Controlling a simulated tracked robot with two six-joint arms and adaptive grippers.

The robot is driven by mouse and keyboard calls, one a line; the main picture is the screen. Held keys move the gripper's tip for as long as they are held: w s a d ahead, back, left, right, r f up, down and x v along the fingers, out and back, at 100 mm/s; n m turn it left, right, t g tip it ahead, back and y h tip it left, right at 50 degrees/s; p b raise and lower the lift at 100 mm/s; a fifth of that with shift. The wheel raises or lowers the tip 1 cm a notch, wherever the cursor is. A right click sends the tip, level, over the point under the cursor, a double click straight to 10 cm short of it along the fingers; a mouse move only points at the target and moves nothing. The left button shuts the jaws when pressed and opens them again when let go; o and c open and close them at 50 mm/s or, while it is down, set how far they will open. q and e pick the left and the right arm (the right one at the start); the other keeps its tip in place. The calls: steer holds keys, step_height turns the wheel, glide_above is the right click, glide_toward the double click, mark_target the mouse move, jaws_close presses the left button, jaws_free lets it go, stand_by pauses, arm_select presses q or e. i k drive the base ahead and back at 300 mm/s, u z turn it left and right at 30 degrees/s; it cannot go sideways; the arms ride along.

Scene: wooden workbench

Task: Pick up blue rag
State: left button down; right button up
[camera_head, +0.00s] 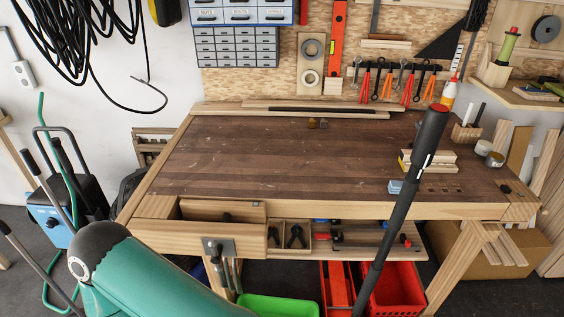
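A small light-blue item (395,187) lies on the dark top of the wooden workbench (250,160), near the front edge and right of the middle. It looks like the blue rag, but it is too small to tell cloth from a block. It is just left of a long dark bar and in front of a small stack of wooden blocks. Neither of my grippers shows in the head view, so I cannot see whether they are open or shut.
The dark bar (405,205) slants across the bench's right part; I cannot tell whether it is mine. Wooden blocks (440,160) lie behind it. An open drawer (200,238) juts out at the front left. The bench's left and middle are mostly bare.

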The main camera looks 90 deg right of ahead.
mark_target(394, 187)
steer(key=z, duration=0.3)
steer(key=k, duration=2.3)
steer(key=z, duration=1.55)
steer(key=i, duration=1.3)
steer(key=z, duration=0.05)
